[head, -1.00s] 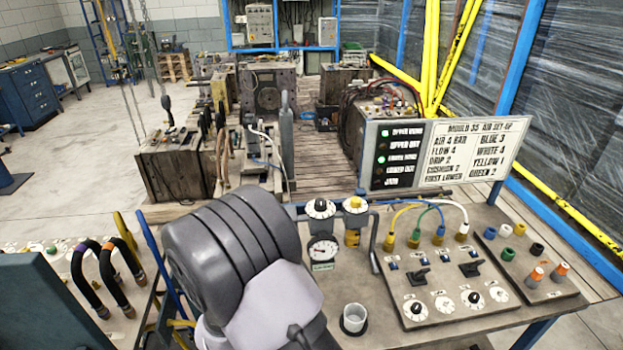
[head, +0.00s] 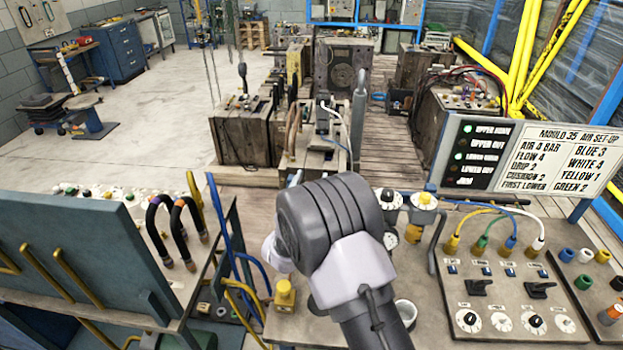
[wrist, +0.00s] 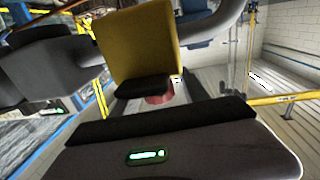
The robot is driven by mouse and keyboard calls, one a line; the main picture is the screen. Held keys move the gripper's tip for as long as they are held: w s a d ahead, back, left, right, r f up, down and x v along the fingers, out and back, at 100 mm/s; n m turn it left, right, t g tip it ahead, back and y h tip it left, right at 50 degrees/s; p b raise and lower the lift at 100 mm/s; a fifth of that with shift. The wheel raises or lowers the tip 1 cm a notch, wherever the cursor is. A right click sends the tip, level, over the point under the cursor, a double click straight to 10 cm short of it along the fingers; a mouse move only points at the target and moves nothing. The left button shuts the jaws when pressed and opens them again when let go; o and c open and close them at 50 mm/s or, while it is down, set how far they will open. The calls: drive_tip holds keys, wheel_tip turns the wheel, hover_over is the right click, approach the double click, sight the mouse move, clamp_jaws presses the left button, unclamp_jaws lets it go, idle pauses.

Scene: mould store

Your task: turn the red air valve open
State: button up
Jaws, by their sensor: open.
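In the wrist view, a small dull red part (wrist: 158,94), which looks like the red air valve, shows below a yellow block (wrist: 138,45). It is partly hidden. My gripper (wrist: 158,101) is open, with dark pads above and below the red part. I cannot tell whether either pad touches it. In the head view, my arm covers this spot and the red valve does not show. A yellow fitting (head: 284,295) stands on the bench just left of my arm.
A control panel (head: 515,300) with knobs, switches and coloured hoses lies to the right. A sign board (head: 555,160) stands behind it. A white cup (head: 405,312) is close to my arm. A blue-grey panel (head: 85,265) and black hoses (head: 168,235) are at the left.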

drive_tip(key=shift+w, duration=0.25)
clamp_jaws()
